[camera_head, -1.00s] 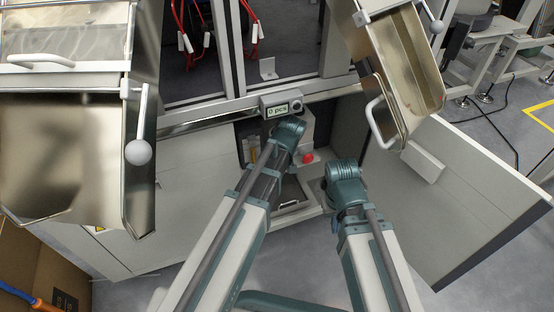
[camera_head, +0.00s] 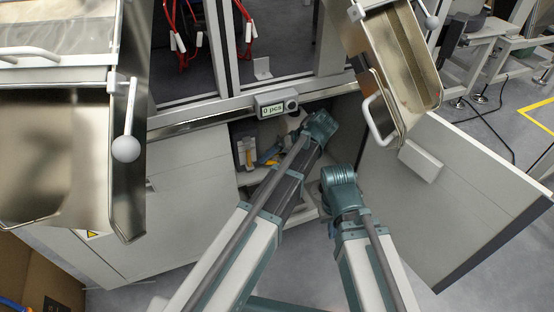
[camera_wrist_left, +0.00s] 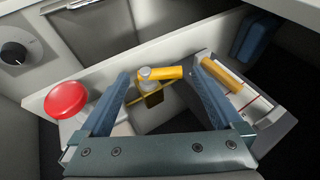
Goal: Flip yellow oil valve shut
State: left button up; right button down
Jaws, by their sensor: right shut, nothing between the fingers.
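The yellow oil valve (camera_wrist_left: 168,73) shows in the left wrist view, with a grey round cap and a yellow handle lying sideways across the picture. My left gripper (camera_wrist_left: 164,69) is open, its two blue fingers on either side of the valve; nothing is gripped. I cannot tell whether a finger touches the handle. In the head view, my left arm reaches into the open cabinet and its wrist (camera_head: 320,128) covers part of the inside. My right gripper (camera_head: 332,228) is shut and empty, low in front of the cabinet, mostly hidden by its wrist.
A red button (camera_wrist_left: 66,100) and a black knob (camera_wrist_left: 14,53) are left of the valve in the wrist view. A yellow cylinder (camera_wrist_left: 222,73) lies to the right. The open cabinet door (camera_head: 450,200) stands right of my arms. Metal hoppers (camera_head: 55,160) overhang at left and right.

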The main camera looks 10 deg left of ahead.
pick_arm(q)
jog(key=p+v, duration=0.6)
jog(key=v, duration=0.1)
jog(key=shift+r, duration=0.25)
jog(key=shift+d, duration=0.15)
jog(key=shift+c, duration=0.2)
